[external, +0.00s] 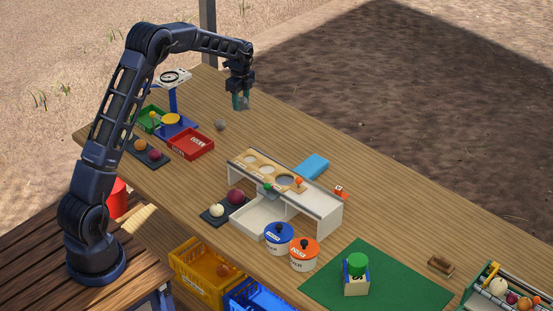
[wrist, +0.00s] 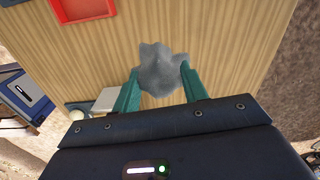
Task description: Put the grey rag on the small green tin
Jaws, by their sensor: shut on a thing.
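My gripper (external: 241,101) is at the far end of the table, raised above the wood. Its teal fingers (wrist: 160,92) are shut on the crumpled grey rag (wrist: 160,70) in the wrist view, and the rag bulges out past the fingertips.
A red tray (external: 190,143) lies near my gripper and also shows in the wrist view (wrist: 82,8). The white shelf (external: 325,207), blue-lidded pot (external: 279,238) and orange-lidded pot (external: 304,253) stand mid-table. The green mat (external: 410,294) has bare room.

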